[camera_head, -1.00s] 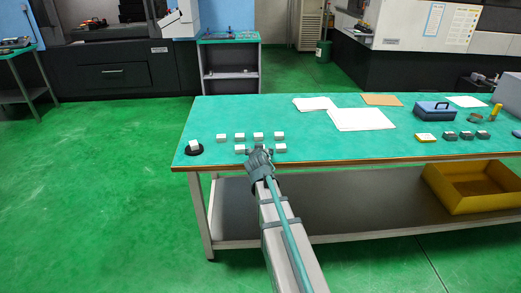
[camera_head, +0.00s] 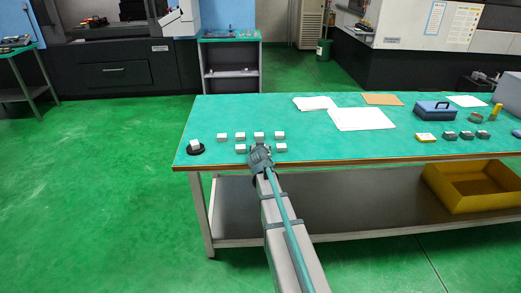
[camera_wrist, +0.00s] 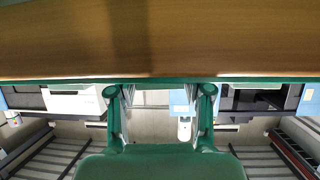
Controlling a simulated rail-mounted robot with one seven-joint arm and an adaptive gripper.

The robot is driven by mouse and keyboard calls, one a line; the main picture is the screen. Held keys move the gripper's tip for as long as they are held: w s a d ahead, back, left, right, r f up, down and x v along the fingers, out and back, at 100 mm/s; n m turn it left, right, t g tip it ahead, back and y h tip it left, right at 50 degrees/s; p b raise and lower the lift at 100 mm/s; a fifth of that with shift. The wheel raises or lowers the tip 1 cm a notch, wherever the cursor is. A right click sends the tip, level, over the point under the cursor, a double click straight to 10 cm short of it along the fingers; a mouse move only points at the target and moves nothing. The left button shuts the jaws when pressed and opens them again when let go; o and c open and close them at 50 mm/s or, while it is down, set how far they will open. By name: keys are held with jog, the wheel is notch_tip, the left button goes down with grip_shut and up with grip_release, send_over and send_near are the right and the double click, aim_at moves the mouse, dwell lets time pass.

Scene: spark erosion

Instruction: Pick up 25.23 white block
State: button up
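Several small white blocks stand in two rows on the green table, among them one in the back row (camera_head: 258,135) and one at the right of the front row (camera_head: 281,147). Another white block (camera_head: 195,144) sits on a round black base at the left. No labels are readable, so I cannot tell which is 25.23. My gripper (camera_head: 261,153) is at the table's front edge beside the front row and may hide a block. In the wrist view my gripper (camera_wrist: 158,95) has its two green fingers apart with nothing between them. No block shows in that view.
The table (camera_head: 330,149) has a brown front edge, which fills the top of the wrist view (camera_wrist: 160,45). A yellow bin (camera_head: 470,188) stands on the lower shelf.

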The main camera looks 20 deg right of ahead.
grip_shut()
jog(key=shift+r, duration=0.1)
